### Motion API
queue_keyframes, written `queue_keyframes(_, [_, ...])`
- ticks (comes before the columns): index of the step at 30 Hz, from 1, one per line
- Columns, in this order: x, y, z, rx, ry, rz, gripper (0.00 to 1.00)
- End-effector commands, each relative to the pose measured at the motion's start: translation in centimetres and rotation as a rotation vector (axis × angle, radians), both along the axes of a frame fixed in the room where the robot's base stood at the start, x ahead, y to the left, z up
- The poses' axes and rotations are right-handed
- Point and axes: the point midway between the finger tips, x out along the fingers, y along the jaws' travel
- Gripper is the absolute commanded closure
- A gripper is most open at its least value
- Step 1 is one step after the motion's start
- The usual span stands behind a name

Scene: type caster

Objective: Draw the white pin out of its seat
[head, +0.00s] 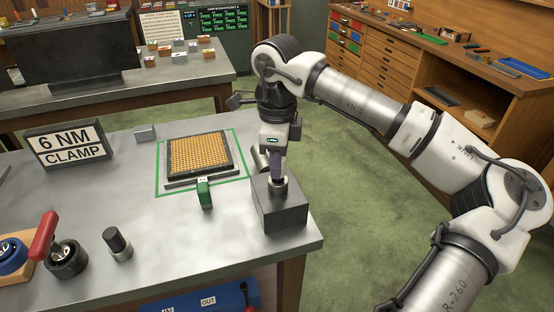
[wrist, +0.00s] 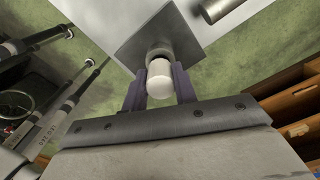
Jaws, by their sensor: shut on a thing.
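A dark grey block (head: 280,208) stands at the right front corner of the grey bench. My gripper (head: 277,174) points down over the top of this block. In the wrist view, my gripper (wrist: 158,85) has a finger on each side of the white pin (wrist: 159,83) and is shut on it. The pin's rounded white end faces the wrist camera. Its far end meets a round seat (wrist: 160,50) on the block (wrist: 180,38); how deep it sits in the seat is hidden. In the head view the pin is mostly hidden by the gripper.
A dark tray with an orange grid (head: 200,155) lies inside a green outline, with a green piece (head: 204,194) in front. A sign (head: 70,143), a black-topped cylinder (head: 117,243) and a red-handled tool (head: 52,245) stand on the left. The bench edge is close right of the block.

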Motion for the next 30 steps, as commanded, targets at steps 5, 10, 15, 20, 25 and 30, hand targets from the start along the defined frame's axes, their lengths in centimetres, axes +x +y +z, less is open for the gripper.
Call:
queue_keyframes(5, [0.0, 0.0, 1.2, 0.0, -0.001, 0.0, 1.0])
queue_keyframes(10, [0.0, 0.0, 2.2, 0.0, -0.002, 0.0, 1.0])
queue_keyframes(15, [0.0, 0.0, 3.3, 0.0, -0.001, 0.0, 1.0])
queue_keyframes(20, [0.0, 0.0, 4.2, 0.0, -0.001, 0.0, 1.0])
queue_keyframes(25, [0.0, 0.0, 5.1, 0.0, 0.0, 0.0, 1.0])
queue_keyframes(30, [0.0, 0.0, 5.1, 0.0, 0.0, 0.0, 1.0])
